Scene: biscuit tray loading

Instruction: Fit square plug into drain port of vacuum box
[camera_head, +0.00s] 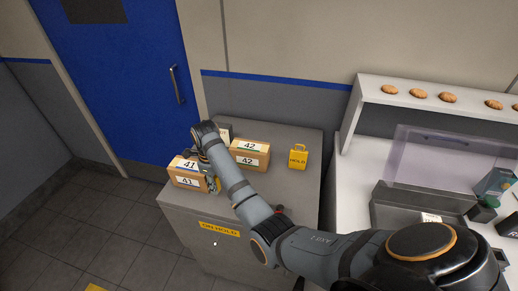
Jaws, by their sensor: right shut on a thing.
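My right arm comes in from the lower right and reaches over the grey cabinet. My right gripper (212,182) is at the right end of the brown carton labelled 41 (187,181) and appears shut on it; the arm partly hides the contact. The carton is at the cabinet's left front corner. A grey open box (392,212) on the white bench at right may be the vacuum box, with a clear panel (435,152) upright behind it. I cannot make out a square plug or a drain port. My left gripper is not in view.
Several biscuits lie on a raised white shelf (368,92). Small dark green items (482,213) are at the far right. A blue door (130,70) is at left.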

